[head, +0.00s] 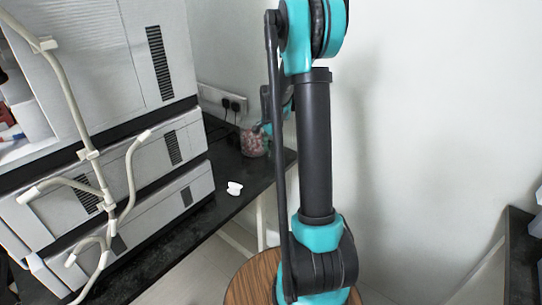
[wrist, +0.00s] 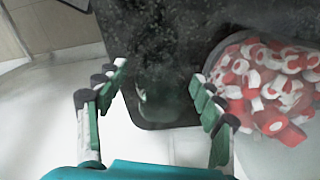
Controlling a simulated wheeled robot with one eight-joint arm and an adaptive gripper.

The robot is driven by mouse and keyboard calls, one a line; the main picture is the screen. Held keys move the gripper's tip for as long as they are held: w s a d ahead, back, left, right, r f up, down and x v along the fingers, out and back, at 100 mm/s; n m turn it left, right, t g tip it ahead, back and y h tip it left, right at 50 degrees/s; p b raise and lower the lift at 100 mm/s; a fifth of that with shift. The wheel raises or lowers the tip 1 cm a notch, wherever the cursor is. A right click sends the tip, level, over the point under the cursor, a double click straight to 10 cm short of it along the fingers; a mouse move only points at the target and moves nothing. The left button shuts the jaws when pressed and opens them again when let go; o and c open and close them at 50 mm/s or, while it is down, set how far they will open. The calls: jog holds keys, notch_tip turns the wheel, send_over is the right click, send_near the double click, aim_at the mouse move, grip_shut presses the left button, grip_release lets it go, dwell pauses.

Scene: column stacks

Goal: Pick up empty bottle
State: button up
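In the wrist view a faint, clear shape that looks like the empty bottle (wrist: 155,97) stands near the rounded corner of the dark speckled counter (wrist: 165,22). Its outline is hard to make out. My gripper (wrist: 157,73) is open, with one finger to the left of this shape and one to the right. I cannot tell whether either finger touches it. In the head view my gripper is small and mostly hidden behind my arm, near the counter's far end. I cannot make out the bottle there.
A clear container of red and white caps (wrist: 265,85) is close beside my right finger; it also shows in the head view (head: 253,142). A small white object (head: 234,188) lies on the counter. Stacked grey machines (head: 120,170) and a pale branched stand (head: 98,180) are at left.

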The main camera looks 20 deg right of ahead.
jog(key=c, duration=1.2)
jog(key=shift+o, duration=0.2)
